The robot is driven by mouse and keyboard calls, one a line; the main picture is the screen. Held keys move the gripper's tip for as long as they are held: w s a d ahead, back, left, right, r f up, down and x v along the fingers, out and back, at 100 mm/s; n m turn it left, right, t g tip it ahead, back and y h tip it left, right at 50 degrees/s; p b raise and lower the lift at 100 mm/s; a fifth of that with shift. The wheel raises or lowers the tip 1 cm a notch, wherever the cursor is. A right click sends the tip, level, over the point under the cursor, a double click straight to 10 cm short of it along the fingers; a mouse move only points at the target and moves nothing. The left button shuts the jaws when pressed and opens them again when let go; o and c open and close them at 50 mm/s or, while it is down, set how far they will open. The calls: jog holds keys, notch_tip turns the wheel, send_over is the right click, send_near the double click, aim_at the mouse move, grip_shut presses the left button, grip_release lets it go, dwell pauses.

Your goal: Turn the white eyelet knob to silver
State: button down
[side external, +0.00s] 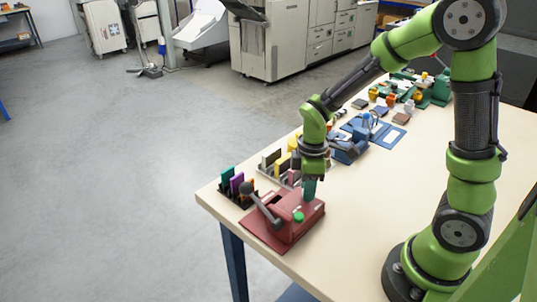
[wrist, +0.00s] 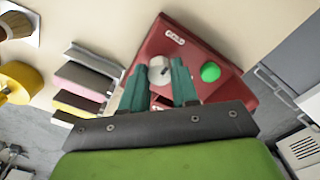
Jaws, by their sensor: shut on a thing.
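The white eyelet knob (wrist: 158,66) is on the top of a red machine (side external: 283,228), which also shows in the wrist view (wrist: 205,48). The word GOLD is printed on the red top beside the knob; no silver mark is legible. A small dark mark shows on the knob, but I cannot tell which way it points. My gripper (side external: 309,191) points down at the machine. In the wrist view its teal fingers (wrist: 160,72) stand on either side of the knob and are shut on it. In the side view the fingers hide the knob.
A green button (wrist: 210,72) is right of the knob. A lever with a dark ball (side external: 247,188) rises at the machine's left. A rack with coloured pieces (side external: 237,187) stands behind it. A blue machine (side external: 347,146) stands farther back. The table's front right is bare.

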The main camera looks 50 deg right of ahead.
jog(key=m, duration=0.4)
jog(key=shift+m, duration=0.3)
jog(key=m, duration=0.9)
jog(key=shift+r+m, duration=0.1)
jog(key=shift+m, duration=1.7)
jog(key=c, duration=0.8)
grip_release()
jog(key=shift+c, duration=0.2)
